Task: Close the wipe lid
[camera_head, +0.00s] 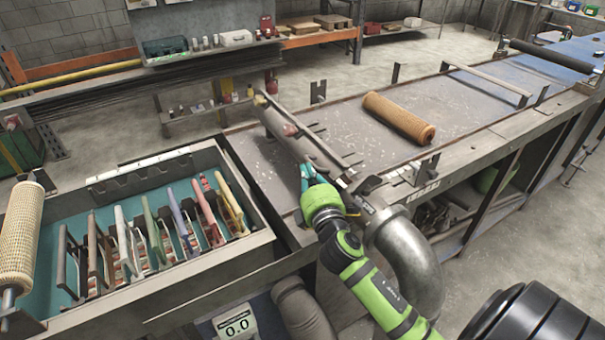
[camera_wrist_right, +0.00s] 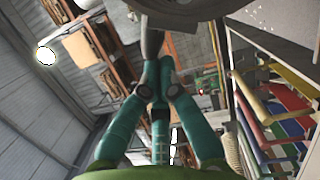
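A long grey rounded cover (camera_head: 287,128), probably the wipe lid, lies across the near end of the long machine bed. A thin bar runs along its right side. Whether it is open or shut is hard to tell. My right gripper (camera_head: 307,175) is at the near end of this cover, its teal fingers pointing up toward it. In the right wrist view my right gripper (camera_wrist_right: 157,70) has its fingertips drawn together at a thin grey-brown handle-like piece (camera_wrist_right: 152,42). This piece meets a large grey rounded part (camera_wrist_right: 185,12) above. My left gripper is not seen.
A tan roll (camera_head: 398,117) lies on the bed. A teal-lined tray (camera_head: 75,205) at left holds several coloured handled tools and has a woven roller (camera_head: 20,235) at its left end. A thick grey pipe (camera_head: 410,255) curves close beside my right arm.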

